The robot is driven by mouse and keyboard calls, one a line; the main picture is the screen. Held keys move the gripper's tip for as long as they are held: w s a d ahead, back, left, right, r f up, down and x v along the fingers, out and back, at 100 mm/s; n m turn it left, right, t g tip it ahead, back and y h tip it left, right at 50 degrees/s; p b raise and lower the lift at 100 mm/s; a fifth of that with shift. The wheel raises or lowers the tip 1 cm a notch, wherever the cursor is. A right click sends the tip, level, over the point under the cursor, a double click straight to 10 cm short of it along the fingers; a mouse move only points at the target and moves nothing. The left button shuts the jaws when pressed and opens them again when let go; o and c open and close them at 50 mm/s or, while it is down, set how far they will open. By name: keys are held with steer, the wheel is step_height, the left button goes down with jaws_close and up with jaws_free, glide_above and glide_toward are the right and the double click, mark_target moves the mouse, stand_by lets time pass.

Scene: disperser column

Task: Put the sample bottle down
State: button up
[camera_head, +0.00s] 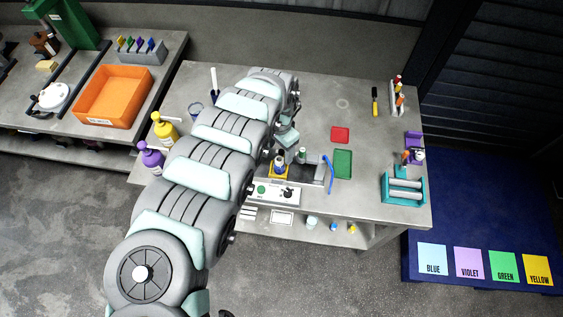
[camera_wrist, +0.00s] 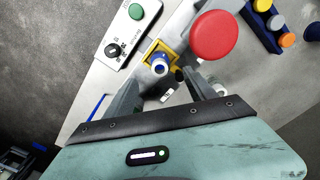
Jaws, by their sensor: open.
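The sample bottle, a small bottle with a blue body and pale round top (camera_wrist: 160,65), stands in a yellow square holder (camera_wrist: 150,50) in the wrist view. It also shows in the head view (camera_head: 279,164), partly hidden by my arm. My gripper (camera_wrist: 161,78) is open, with its two grey fingers apart on either side of the bottle's line in the wrist view. I see no clear contact between the fingers and the bottle. The gripper's depth relative to the bottle is hard to judge.
A control panel (camera_head: 275,192) with a green button sits in front of the holder. A large red disc (camera_wrist: 213,35) is close beside the fingers. A teal rack (camera_head: 403,187) stands near the right edge.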

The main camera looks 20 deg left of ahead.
mark_target(279, 162)
steer(key=shift+s+d+f, duration=0.15)
steer(key=shift+d+f, duration=0.05)
steer(key=shift+f, duration=0.75)
steer(key=shift+a+f, duration=0.15)
steer(key=shift+f, duration=1.55)
steer(key=shift+a+f, duration=0.1)
steer(key=shift+f, duration=1.55)
steer(key=shift+c, duration=0.2)
jaws_close()
